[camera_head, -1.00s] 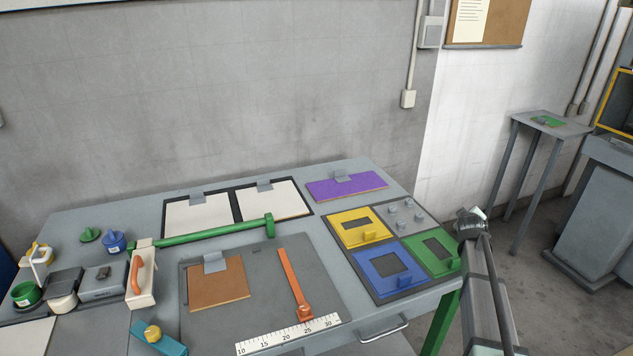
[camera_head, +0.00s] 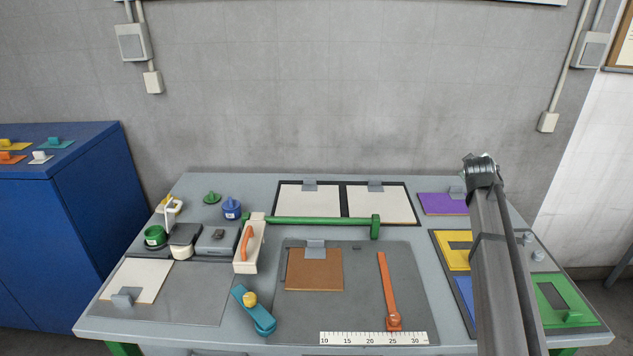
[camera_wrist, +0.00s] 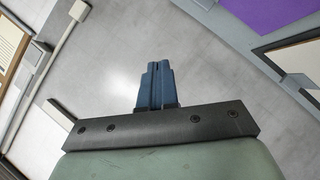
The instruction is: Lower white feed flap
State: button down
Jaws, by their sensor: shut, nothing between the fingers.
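I cannot tell for sure which part is the white feed flap. A small white upright piece (camera_head: 169,213) stands at the table's left, by a green pot (camera_head: 154,236) and a yellow part. A cream-white piece with an orange handle (camera_head: 249,246) sits at the left end of a green bar (camera_head: 310,220). My gripper (camera_wrist: 155,66) shows in the wrist view, with its blue fingers together and nothing between them. It points towards a plain grey surface, apart from these parts. The head view does not show my fingers.
The grey table holds two white boards (camera_head: 309,200), a brown board (camera_head: 314,270), a purple board (camera_head: 440,204), a white scale (camera_head: 373,338) and a teal lever (camera_head: 254,312). My arm covers part of the coloured panels at right. A blue cabinet (camera_head: 60,220) stands at left.

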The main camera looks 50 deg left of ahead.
jog(key=s+a+r+g+y, duration=0.25)
jog(key=s+a, duration=0.65)
jog(key=a, duration=0.6)
jog(key=s+a+f+m+g+y, duration=0.3)
jog(key=s+a+g, duration=0.4)
jog(key=s+a, duration=1.15)
jog(key=s+a+r+g+h, duration=0.1)
jog(key=s+a+g, duration=0.2)
jog(key=s, duration=0.8)
jog(key=s+a+r+m+g, duration=0.1)
jog(key=s+a+g, duration=0.2)
jog(key=s, duration=0.8)
jog(key=s+a+r+m+g+h, duration=0.1)
jog(key=s+a+g, duration=0.3)
jog(key=s, duration=0.8)
jog(key=shift+h, duration=0.35)
jog(key=shift+s+a, duration=0.1)
